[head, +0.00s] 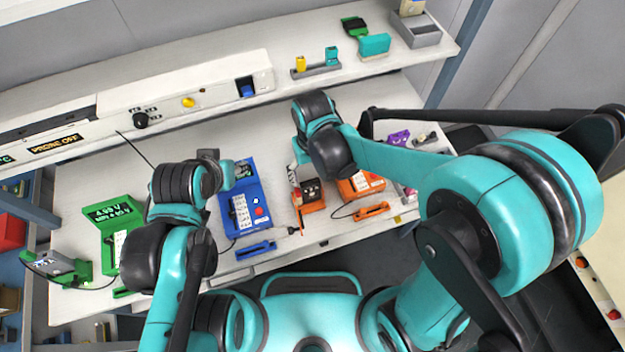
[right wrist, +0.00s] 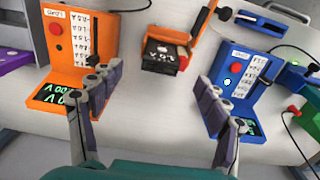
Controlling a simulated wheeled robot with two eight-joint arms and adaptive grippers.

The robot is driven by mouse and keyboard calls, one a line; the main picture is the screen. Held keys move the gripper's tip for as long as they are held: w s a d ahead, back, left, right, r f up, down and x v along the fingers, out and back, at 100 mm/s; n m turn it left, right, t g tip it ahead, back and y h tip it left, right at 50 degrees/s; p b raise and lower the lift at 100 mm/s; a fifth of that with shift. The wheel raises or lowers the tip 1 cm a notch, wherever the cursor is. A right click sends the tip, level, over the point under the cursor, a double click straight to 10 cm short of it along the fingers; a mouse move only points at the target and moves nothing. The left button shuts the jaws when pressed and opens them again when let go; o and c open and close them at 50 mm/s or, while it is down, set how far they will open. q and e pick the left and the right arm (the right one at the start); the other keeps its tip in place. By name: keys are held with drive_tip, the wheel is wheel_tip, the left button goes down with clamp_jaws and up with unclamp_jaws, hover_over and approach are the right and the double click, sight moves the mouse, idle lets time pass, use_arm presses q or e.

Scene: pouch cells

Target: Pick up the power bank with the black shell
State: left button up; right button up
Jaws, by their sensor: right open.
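A small black-topped block (right wrist: 162,58) with pale markings sits in an orange holder (right wrist: 149,66) in the right wrist view. It also shows in the head view (head: 311,187); I take it as the black-shelled power bank. My right gripper (right wrist: 157,82) is open, its fingers spread wide either side of the view below the block, with nothing between them. In the head view the right gripper (head: 298,160) is above and just behind the block, mostly hidden by its wrist. My left gripper (head: 228,174) is beside the blue tester, its fingers unclear.
An orange tester (right wrist: 78,42) and a blue tester (right wrist: 240,80) flank the block in the right wrist view. A green tester (head: 104,215) and a grey block in a green holder (head: 62,270) stand at the left. Probes and cables lie along the table's front. A shelf (head: 215,97) runs behind.

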sight(311, 184)
drive_tip(key=f, duration=0.1)
drive_tip(key=f+b, duration=0.1)
drive_tip(key=f, duration=0.3)
drive_tip(key=shift+w+a+f+b, duration=0.15)
drive_tip(key=shift+w+a+b, duration=0.15)
drive_tip(key=shift+b, duration=0.1)
drive_tip(key=shift+f, duration=0.55)
drive_tip(key=c, duration=1.3)
